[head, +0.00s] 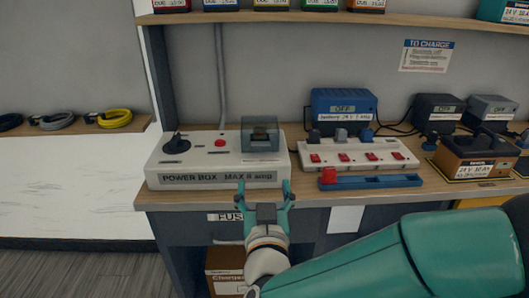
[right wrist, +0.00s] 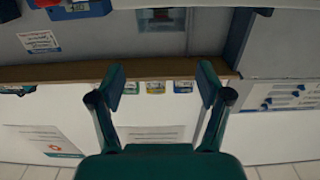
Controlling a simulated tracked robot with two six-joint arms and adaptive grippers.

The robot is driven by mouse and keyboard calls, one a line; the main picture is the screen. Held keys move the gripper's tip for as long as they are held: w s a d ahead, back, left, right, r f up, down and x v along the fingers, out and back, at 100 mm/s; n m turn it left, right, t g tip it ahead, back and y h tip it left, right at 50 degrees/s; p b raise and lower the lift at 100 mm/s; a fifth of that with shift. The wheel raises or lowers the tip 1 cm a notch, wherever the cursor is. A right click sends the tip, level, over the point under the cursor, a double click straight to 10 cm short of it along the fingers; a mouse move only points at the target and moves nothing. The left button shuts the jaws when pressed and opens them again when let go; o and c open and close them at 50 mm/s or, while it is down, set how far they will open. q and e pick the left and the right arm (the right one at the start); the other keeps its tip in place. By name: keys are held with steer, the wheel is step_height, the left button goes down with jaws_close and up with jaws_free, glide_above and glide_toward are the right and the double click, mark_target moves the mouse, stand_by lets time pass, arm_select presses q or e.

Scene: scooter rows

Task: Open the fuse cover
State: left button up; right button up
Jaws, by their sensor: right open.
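The power box (head: 165,170) is a white box on the workbench, labelled "POWER BOX MAX 8 amp". The fuse cover (head: 262,145) is a grey, see-through cover at the right end of its top. It looks shut, with a brown and dark piece showing inside. My right gripper (head: 265,187) is open and empty, just in front of the box's front face, below and nearer than the cover. In the right wrist view its two fingers (right wrist: 164,84) are spread apart. A grey-blue see-through piece (right wrist: 161,20) at the top there looks like the cover. My left gripper is out of view.
A black knob (head: 177,143) and a red button (head: 220,143) are on the power box. A white power strip (head: 357,155), a blue charger (head: 343,106) and a blue bar (head: 370,182) stand to the right. A shelf (head: 330,16) runs above the bench.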

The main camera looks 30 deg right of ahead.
steer(key=p, duration=0.7)
glide_toward(261, 146)
steer(key=x, duration=0.9)
steer(key=shift+w+d+p, duration=0.1)
steer(key=shift+w+p, duration=0.1)
steer(key=shift+p, duration=0.15)
